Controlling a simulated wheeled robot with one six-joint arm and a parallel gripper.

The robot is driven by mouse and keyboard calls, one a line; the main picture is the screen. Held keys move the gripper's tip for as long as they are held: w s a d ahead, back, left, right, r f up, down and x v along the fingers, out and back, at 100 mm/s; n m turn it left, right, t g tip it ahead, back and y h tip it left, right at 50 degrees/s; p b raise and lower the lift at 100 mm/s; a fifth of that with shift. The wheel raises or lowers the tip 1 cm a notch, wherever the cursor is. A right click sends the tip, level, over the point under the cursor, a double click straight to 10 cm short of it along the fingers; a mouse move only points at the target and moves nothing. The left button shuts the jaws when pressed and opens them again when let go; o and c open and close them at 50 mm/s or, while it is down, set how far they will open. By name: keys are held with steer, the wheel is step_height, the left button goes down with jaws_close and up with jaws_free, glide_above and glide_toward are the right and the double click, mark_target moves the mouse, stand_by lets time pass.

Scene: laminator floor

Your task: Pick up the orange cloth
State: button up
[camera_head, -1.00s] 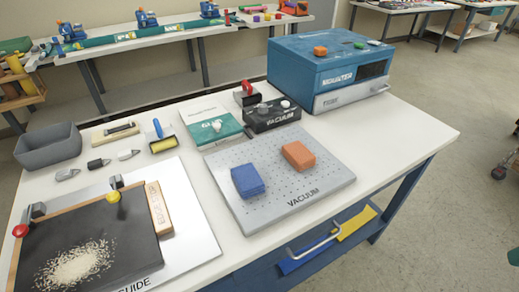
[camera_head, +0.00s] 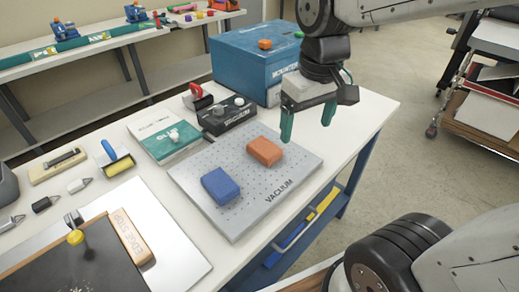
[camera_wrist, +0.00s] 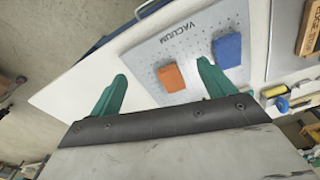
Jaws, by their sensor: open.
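The orange cloth (camera_head: 265,151) is a folded block-like pad on the grey perforated vacuum plate (camera_head: 215,221). A blue cloth (camera_head: 220,186) of like shape lies to its left and nearer. My gripper (camera_head: 300,128) hangs to the right of the orange cloth and above the table, its green fingers pointing down, apart and empty. In the wrist view the orange cloth (camera_wrist: 171,77) and the blue cloth (camera_wrist: 227,50) lie beyond the open fingers (camera_wrist: 162,85); the right finger slightly overlaps the view of the blue one.
A black vacuum box (camera_head: 227,116), a teal-and-white glue box (camera_head: 165,137) and a blue machine (camera_head: 240,67) stand behind the plate. A black board with an edge stop (camera_head: 131,237) lies at the near left. The table's right side (camera_head: 365,118) is clear.

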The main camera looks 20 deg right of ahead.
steer(key=w+a+f+n, duration=0.1)
steer(key=w+f, duration=0.3)
steer(key=w, duration=0.5)
steer(key=n, duration=0.2)
glide_above(264, 146)
steer(key=shift+g, duration=0.4)
step_height(264, 146, down, 5)
steer(key=shift+w+d+f, duration=0.1)
steer(key=shift+d, duration=0.05)
steer(key=shift+w+f, duration=0.15)
steer(key=shift+f, duration=0.15)
steer(key=f, duration=0.7)
steer(key=shift+s+f, duration=0.3)
steer(key=c, duration=1.1)
